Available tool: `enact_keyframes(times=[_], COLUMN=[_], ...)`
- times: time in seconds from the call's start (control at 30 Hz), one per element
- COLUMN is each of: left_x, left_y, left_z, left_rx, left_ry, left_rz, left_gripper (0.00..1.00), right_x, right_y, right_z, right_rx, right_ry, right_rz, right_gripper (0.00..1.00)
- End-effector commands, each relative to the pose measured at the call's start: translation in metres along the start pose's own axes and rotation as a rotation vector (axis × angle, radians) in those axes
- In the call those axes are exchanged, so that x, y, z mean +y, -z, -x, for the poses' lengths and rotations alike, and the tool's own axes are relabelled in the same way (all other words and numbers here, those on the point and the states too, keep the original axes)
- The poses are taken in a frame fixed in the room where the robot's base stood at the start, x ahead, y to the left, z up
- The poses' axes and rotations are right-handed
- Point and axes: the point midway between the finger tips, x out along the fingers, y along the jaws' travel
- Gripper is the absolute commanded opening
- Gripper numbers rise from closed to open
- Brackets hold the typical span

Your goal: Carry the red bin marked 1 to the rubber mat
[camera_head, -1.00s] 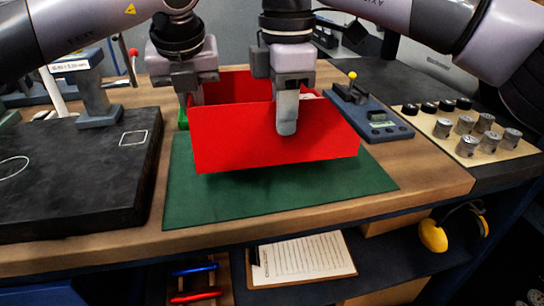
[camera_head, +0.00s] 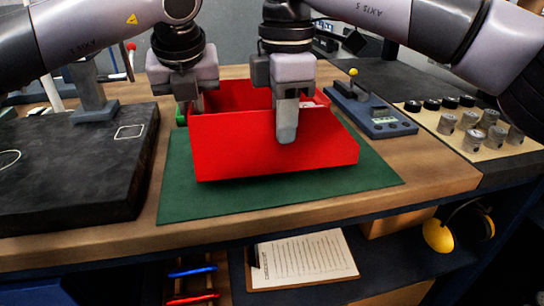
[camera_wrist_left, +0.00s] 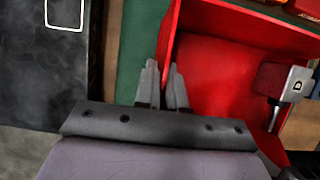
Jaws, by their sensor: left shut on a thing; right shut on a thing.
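The red bin (camera_head: 245,148) is over the green rubber mat (camera_head: 185,203), and I cannot tell whether its base touches the mat. No number shows on the sides in view. My left gripper (camera_head: 198,104) is shut on the bin's left wall; in the left wrist view its fingers (camera_wrist_left: 163,85) pinch the wall of the bin (camera_wrist_left: 215,55). My right gripper (camera_head: 287,122) is shut on the bin's near wall, with one finger outside it. The right gripper also shows at the right of the left wrist view (camera_wrist_left: 283,95).
A black slab (camera_head: 75,165) lies left of the mat. A blue gauge device (camera_head: 375,112) stands close to the right behind the bin. A board with several metal cylinders (camera_head: 470,130) lies further right. The mat's front strip is bare.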

Motion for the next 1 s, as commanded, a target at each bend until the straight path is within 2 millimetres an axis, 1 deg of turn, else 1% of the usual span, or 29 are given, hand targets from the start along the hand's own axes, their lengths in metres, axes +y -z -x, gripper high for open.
enact_keyframes(times=[0.13, 0.17, 0.2, 0.23, 0.5, 0.63, 0.77, 1.0], left_x=[-0.001, -0.001, -0.001, -0.001, 0.000, -0.001, -0.001, -0.001], left_y=[0.002, 0.003, 0.002, 0.002, 0.002, 0.002, 0.002, 0.002], left_z=[-0.006, -0.006, -0.005, -0.005, -0.005, 0.003, 0.025, 0.077], left_rx=[-0.003, 0.001, 0.001, 0.001, 0.000, -0.002, -0.004, -0.004], left_ry=[0.005, 0.003, 0.002, 0.002, 0.001, 0.002, 0.003, 0.003], left_rz=[0.002, 0.001, 0.001, 0.001, 0.000, 0.000, 0.000, 0.001], left_gripper=[0.00, 0.16, 0.29, 0.35, 0.35, 0.35, 0.35, 0.35], right_x=[0.001, 0.001, 0.001, 0.000, 0.000, 0.000, 0.000, 0.000], right_y=[0.000, 0.000, 0.000, 0.000, 0.000, 0.000, 0.000, 0.000], right_z=[-0.005, -0.005, -0.004, -0.004, -0.005, -0.005, -0.005, -0.005], right_rx=[0.002, 0.000, 0.000, 0.000, 0.000, 0.000, 0.000, 0.000], right_ry=[-0.007, -0.005, -0.005, -0.004, -0.001, -0.001, 0.000, 0.000], right_rz=[0.000, 0.000, 0.000, 0.000, 0.000, 0.000, 0.000, 0.000], right_gripper=[0.00, 0.16, 0.29, 0.35, 0.35, 0.35, 0.35, 0.35])
